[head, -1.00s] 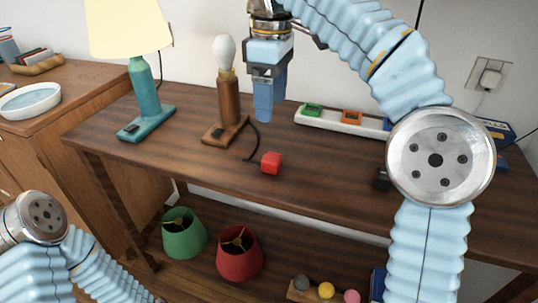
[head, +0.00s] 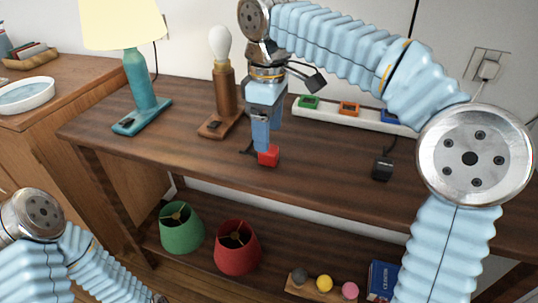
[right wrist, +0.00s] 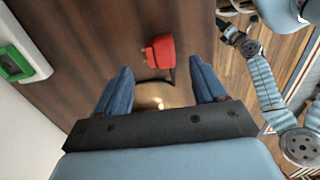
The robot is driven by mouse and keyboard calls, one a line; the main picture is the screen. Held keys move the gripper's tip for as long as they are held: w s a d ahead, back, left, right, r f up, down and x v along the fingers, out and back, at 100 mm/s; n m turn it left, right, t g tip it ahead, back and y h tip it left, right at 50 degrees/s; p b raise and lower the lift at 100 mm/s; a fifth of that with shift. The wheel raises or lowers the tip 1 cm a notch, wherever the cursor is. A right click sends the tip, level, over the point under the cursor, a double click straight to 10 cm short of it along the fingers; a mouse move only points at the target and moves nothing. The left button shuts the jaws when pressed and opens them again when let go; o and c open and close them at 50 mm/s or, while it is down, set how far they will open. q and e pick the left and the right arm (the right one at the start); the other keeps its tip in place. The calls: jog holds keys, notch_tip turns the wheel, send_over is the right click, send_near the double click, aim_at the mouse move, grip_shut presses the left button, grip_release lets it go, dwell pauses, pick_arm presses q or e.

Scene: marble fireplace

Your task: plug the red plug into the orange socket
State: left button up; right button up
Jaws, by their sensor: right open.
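The red plug (head: 269,158) lies on the wooden table in front of the bulb lamp. In the right wrist view the red plug (right wrist: 160,50) shows just beyond the fingertips, in line with the gap between them. My right gripper (head: 261,147) points down, with its fingers apart and nothing held. The fingertips (right wrist: 161,70) partly cover the plug in the head view. The orange socket (head: 349,108) is in the middle of the white power strip (head: 327,112) at the table's back. My left arm is at the lower left; its gripper is not seen.
A green socket (head: 309,102) and a blue one (head: 389,116) flank the orange socket. A bulb lamp (head: 223,95) and a teal lamp (head: 142,90) stand left of the plug. A black plug (head: 382,168) lies to the right. The table's front is mostly clear.

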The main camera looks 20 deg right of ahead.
aim_at(269, 155)
jog(key=f, duration=0.2)
jog(key=f+b, duration=0.1)
jog(key=f, duration=0.2)
jog(key=shift+s+d+f, duration=0.1)
jog(key=shift+s, duration=0.1)
jog(key=c, duration=1)
